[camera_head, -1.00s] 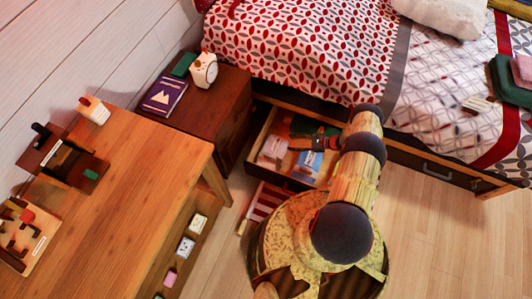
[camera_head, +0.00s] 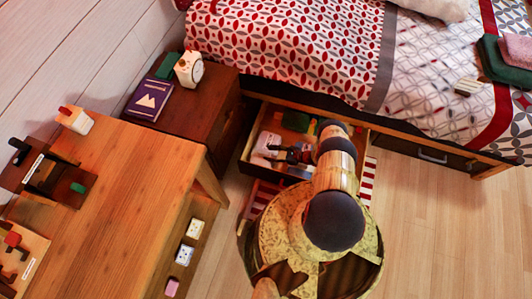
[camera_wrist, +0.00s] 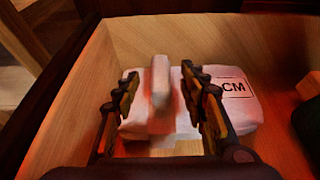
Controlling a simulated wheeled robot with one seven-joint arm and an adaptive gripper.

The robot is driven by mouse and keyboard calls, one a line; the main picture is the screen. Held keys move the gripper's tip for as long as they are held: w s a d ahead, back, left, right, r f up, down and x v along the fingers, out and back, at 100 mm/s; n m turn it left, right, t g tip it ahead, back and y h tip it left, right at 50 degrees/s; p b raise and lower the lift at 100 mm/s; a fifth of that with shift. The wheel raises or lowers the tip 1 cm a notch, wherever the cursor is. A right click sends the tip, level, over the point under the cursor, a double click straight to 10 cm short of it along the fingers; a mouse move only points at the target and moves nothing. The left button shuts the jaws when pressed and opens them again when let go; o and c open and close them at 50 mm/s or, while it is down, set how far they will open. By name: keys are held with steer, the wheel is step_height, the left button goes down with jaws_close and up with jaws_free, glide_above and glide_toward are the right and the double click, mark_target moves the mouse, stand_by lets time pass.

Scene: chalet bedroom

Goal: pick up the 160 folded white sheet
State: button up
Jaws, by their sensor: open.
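A folded white sheet (camera_wrist: 243,112) lies in the open drawer under the bed. Its framed label shows "CM"; my right finger hides whatever stands left of that. A narrow pale part (camera_wrist: 160,85) stands up from its middle. My gripper (camera_wrist: 159,78) is open, with one finger on each side of this raised part. I cannot tell whether the fingers touch it. In the head view, the white sheet (camera_head: 265,143) is at the drawer's left side, with my gripper (camera_head: 282,152) at its right edge.
The wooden drawer (camera_head: 248,147) has walls close around the sheet. A dark green item (camera_head: 297,122) lies at its back right. A nightstand (camera_head: 205,107) and wooden table (camera_head: 120,190) stand to the left. Open floor lies at right.

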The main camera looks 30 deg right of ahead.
steer(key=shift+x, duration=0.85)
jaws_close()
stand_by(0.7)
